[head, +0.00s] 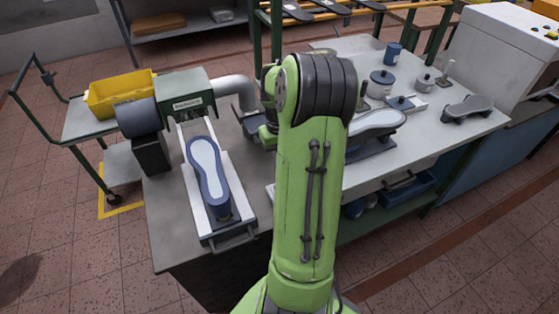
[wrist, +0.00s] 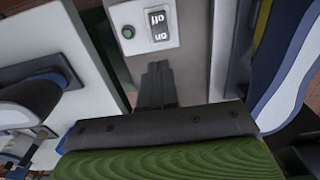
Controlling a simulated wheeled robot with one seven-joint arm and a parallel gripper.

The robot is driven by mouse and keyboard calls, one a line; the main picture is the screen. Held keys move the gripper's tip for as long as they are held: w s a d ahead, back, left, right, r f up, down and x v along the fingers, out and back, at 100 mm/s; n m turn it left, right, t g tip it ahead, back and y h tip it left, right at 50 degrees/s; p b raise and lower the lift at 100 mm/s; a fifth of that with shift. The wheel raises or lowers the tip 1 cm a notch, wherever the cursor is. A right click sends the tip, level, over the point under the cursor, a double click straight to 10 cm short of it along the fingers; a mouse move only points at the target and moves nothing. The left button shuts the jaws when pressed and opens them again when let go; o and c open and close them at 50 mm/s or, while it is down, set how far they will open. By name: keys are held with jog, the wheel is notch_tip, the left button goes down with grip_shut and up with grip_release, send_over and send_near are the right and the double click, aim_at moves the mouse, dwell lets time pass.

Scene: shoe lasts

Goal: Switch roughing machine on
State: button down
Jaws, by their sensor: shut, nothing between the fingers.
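The roughing machine (head: 182,88) is green, with a dark motor and a grey duct, on the left bench. In the wrist view, a pale switch plate (wrist: 172,35) on its grey side carries a dark switch (wrist: 157,30) lettered off and on, upside down in the picture. A small round part (wrist: 127,32) sits beside the switch. My gripper (wrist: 157,68) is shut and empty, its fingertips just below the switch plate in the picture. I cannot tell whether they touch the panel, or which way the switch is set. My arm mostly hides the gripper in the head view.
A blue last with a pale sole (head: 208,172) lies on the machine's white slide (head: 230,205). A yellow bin (head: 120,92) stands on a trolley behind left. The right table (head: 440,135) holds lasts, pots and a blue cup (head: 392,54).

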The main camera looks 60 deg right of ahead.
notch_tip(320, 180, down, 11)
jog(key=shift+r+b, duration=0.2)
jog(key=shift+b, duration=0.8)
